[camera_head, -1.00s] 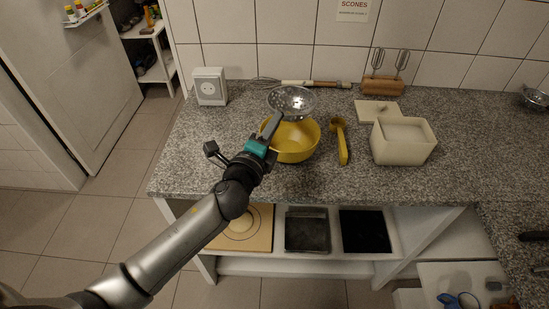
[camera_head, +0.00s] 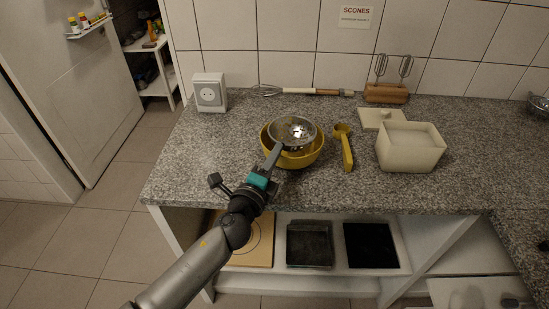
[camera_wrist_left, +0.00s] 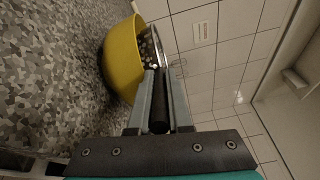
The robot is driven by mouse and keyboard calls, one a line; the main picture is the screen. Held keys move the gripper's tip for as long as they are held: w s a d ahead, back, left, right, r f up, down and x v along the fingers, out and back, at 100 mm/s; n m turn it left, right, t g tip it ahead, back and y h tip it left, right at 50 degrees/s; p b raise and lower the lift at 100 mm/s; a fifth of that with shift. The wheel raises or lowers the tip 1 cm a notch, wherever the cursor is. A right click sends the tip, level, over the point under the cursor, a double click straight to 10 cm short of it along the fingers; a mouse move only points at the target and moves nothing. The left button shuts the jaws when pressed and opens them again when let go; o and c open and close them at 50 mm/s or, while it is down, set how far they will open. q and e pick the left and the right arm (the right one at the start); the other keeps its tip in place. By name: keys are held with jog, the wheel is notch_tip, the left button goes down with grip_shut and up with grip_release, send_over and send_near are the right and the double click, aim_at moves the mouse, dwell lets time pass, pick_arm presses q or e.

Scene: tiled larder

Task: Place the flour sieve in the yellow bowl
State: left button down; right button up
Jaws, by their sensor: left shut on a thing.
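The flour sieve (camera_head: 292,131) is a round metal strainer. In the head view it sits over the mouth of the yellow bowl (camera_head: 312,158), inside the rim's outline; I cannot tell whether it touches the bowl. My left gripper (camera_head: 275,155) is shut on the sieve at the bowl's near left side. In the left wrist view the gripper (camera_wrist_left: 160,88) reaches to the sieve (camera_wrist_left: 157,52), which shows partly in and beside the mouth of the yellow bowl (camera_wrist_left: 122,60). My right gripper does not show.
A yellow scoop (camera_head: 345,150) lies right of the bowl. Beyond it stand a cream tub (camera_head: 410,157) and its lid (camera_head: 380,118). A whisk (camera_head: 270,91) lies behind the bowl near the wall. A white socket box (camera_head: 210,92) stands back left. The counter left of the bowl is clear.

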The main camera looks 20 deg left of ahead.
pick_arm(q)
jog(key=shift+f, duration=0.35)
jog(key=shift+s+f+b, duration=0.15)
jog(key=shift+f+b, duration=0.2)
jog(key=shift+b, duration=0.05)
jog(key=c, duration=1.3)
grip_release()
jog(key=shift+o, duration=0.8)
jog(key=o, duration=0.3)
jog(key=shift+r, duration=0.1)
jog(key=shift+w+r, duration=0.1)
jog(key=shift+w, duration=0.1)
